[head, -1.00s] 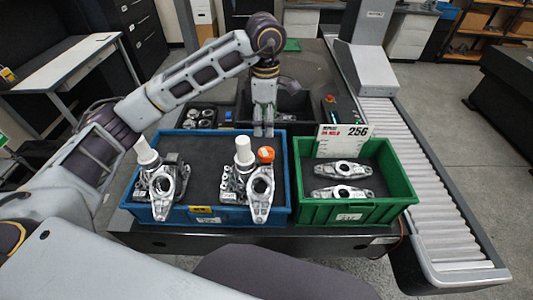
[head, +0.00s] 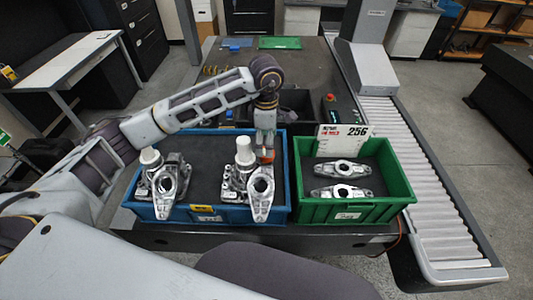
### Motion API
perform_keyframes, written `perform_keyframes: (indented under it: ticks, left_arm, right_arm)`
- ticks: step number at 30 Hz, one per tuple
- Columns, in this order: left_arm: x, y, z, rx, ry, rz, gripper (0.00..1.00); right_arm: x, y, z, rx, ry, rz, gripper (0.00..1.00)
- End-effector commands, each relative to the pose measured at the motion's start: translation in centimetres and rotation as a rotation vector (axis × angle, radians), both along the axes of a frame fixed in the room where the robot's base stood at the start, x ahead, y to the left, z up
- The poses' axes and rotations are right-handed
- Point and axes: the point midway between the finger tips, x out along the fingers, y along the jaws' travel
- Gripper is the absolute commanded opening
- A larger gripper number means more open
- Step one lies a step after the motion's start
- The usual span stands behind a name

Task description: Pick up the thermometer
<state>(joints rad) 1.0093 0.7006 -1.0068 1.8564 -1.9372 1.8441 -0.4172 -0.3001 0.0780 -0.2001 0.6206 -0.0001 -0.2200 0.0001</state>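An orange-topped item (head: 267,157) is at the back of the blue bin (head: 207,215), right of a white-capped metal part. It may be the thermometer, but it is small and mostly covered. My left gripper (head: 265,148) points down right over it, with its fingertips at the orange top. I cannot tell whether the fingers are closed on it. My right gripper is not in view.
The blue bin also holds metal castings (head: 165,187) with white caps. A green bin (head: 352,209) with two castings (head: 342,192) and a sign marked 256 (head: 342,140) stands to the right. A dark bin (head: 293,107) is behind, and a roller conveyor (head: 430,190) runs along the right.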

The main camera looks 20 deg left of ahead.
Motion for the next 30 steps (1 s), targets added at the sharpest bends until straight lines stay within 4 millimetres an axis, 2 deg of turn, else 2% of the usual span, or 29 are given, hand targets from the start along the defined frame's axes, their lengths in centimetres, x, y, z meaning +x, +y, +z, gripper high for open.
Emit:
perform_keyframes:
  ticks: [17, 30]
  left_arm:
    - [0.0, 0.0, -0.8, 0.001, 0.002, 0.001, 0.72]
    - [0.2, 0.2, -4.7, 0.001, 0.002, 0.001, 0.72]
  right_arm:
    - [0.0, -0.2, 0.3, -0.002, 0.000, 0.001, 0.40]
    - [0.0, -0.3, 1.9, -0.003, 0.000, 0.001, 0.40]
